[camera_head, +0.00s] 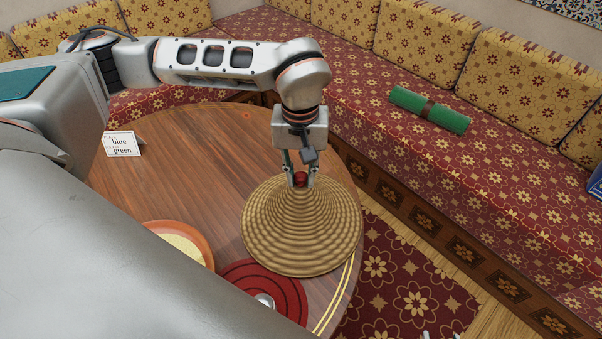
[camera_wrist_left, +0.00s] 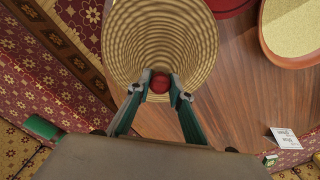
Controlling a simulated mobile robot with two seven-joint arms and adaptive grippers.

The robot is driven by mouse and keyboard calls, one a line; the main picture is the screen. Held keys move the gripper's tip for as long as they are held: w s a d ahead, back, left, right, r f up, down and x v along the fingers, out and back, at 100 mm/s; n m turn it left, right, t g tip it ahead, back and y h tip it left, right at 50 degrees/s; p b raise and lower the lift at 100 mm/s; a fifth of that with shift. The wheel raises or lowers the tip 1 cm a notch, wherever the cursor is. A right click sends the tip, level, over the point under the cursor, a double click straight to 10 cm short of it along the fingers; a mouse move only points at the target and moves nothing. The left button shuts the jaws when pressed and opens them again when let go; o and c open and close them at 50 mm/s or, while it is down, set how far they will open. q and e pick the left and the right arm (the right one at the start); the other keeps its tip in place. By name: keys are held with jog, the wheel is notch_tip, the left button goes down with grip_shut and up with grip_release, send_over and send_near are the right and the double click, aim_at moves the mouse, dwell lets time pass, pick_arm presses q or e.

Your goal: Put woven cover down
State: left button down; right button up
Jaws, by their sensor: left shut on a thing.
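The woven cover (camera_head: 300,240) is a tan, ribbed cone with a red knob (camera_head: 301,179) on top. My left gripper (camera_head: 301,181) is shut on the knob from above. In the left wrist view the cover (camera_wrist_left: 203,45) opens out beyond the fingertips, with the knob (camera_wrist_left: 160,84) between them. The cover is over the right side of the round wooden table (camera_head: 190,195). I cannot tell whether its rim touches the tabletop; what is under it is hidden. Small grey tips at the bottom edge of the head view may be my right gripper (camera_head: 440,336).
A dark red round mat or lid (camera_head: 285,290) and an orange-rimmed dish with pale grain (camera_head: 183,243) are beside the cover. A card reading blue and green (camera_head: 122,145) stands at the table's left. A green roll (camera_head: 430,110) lies on the patterned bench. The table's back middle is clear.

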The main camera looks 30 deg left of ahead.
pick_arm(q)
jog(key=c, duration=1.8)
grip_release()
jog(key=shift+f, duration=0.1)
notch_tip(320, 180, up, 12)
jog(key=shift+r+p, duration=0.15)
jog(key=shift+p, duration=0.5)
jog(key=shift+s, duration=0.1)
